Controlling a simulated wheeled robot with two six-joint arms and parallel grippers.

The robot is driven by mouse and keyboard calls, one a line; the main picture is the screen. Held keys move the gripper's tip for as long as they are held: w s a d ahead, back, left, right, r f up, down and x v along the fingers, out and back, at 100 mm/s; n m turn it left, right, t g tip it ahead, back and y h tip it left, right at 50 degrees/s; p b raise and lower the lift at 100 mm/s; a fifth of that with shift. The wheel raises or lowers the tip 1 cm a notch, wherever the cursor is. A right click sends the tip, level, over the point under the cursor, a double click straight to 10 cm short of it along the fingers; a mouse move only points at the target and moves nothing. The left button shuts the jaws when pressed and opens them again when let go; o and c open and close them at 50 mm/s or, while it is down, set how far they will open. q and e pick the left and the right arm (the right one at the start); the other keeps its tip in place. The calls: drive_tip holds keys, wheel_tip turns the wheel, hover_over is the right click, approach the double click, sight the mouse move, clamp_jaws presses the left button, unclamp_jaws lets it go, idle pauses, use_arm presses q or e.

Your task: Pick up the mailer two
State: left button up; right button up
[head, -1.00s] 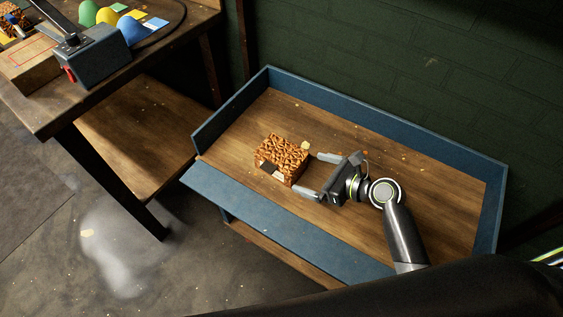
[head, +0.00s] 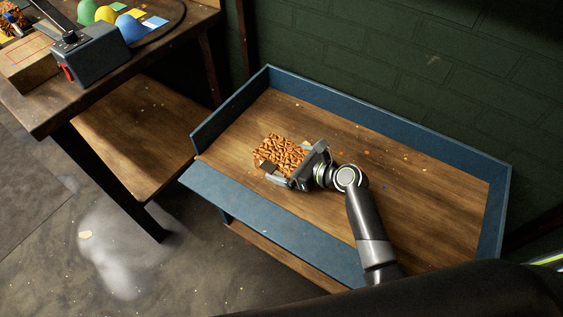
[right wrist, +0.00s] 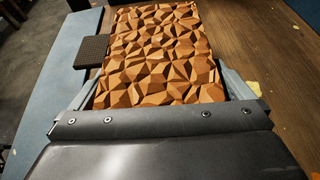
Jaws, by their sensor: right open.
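The mailer (head: 280,150) is an orange-brown block with a faceted, crumpled-looking surface. It lies on the wooden floor of a blue-edged tray table, left of its middle. It also fills the upper middle of the right wrist view (right wrist: 160,55). My right gripper (head: 285,163) is open, with its fingers around the mailer's near end, one on each side. In the right wrist view the fingers show beside the mailer's lower edges; I cannot tell whether they touch it. A small dark patch (right wrist: 92,52) sits at the mailer's left side. My left gripper is not in view.
The tray table has raised blue walls (head: 390,118) and a blue front edge (head: 250,215). Its wooden floor (head: 430,190) is clear to the right. A workbench at left holds a grey-blue device (head: 95,55), a cardboard box (head: 30,62) and coloured domes (head: 107,15).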

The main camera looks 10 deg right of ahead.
drive_tip(key=c, duration=1)
